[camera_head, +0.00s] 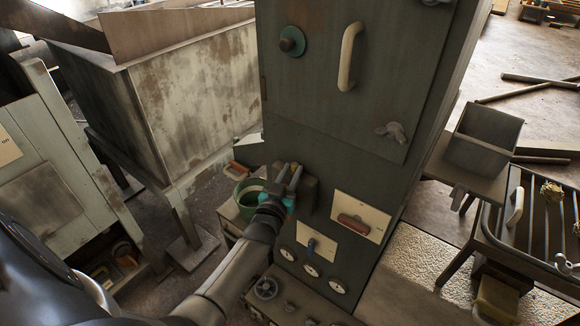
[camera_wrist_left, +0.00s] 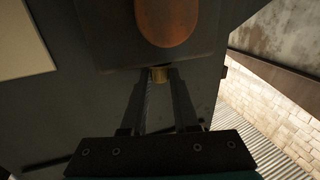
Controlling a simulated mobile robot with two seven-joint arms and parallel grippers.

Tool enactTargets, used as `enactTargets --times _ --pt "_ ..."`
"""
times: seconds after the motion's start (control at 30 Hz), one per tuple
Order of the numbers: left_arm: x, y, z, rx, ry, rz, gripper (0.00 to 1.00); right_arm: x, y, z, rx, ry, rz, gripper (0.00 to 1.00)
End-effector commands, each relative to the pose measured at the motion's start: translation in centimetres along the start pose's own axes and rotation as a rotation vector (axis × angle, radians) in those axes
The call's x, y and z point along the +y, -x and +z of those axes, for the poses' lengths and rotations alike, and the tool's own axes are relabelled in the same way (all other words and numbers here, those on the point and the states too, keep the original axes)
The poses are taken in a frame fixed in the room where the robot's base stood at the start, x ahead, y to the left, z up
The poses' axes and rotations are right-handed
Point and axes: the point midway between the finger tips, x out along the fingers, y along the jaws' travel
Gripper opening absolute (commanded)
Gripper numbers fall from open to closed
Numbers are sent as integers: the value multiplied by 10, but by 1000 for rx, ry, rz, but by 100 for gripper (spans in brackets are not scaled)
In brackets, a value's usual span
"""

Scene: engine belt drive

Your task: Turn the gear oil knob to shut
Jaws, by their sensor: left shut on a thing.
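My left gripper (camera_head: 284,178) reaches from the lower left to a small box (camera_head: 309,196) on the front of the dark green cabinet (camera_head: 330,130). In the left wrist view its fingertips (camera_wrist_left: 160,76) close on a small brass piece (camera_wrist_left: 160,74) below a dark block. A rounded orange-brown part (camera_wrist_left: 167,18) stands out on that block. The fingers cover most of the brass piece, and I see no label naming it as the gear oil knob. Its turn position cannot be told. My right gripper is not in view.
A red-brown lever (camera_head: 353,223) and a blue lever (camera_head: 311,245) sit on cream plates right of and below my gripper. Several white dials are lower down. A green pot (camera_head: 247,199) stands close left of my gripper. The cabinet door has a cream handle (camera_head: 350,56).

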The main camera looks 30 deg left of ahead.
Motion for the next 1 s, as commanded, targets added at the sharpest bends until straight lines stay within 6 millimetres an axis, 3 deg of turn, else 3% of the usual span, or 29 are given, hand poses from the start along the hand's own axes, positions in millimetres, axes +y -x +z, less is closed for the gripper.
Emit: enactTargets --times 0.87,0.9,1.0 --pt "3 0 0 3 2 -98 0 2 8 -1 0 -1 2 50" --pt "3 0 0 3 2 -98 33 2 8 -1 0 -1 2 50" --pt "3 0 0 3 1 -98 44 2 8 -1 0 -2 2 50"
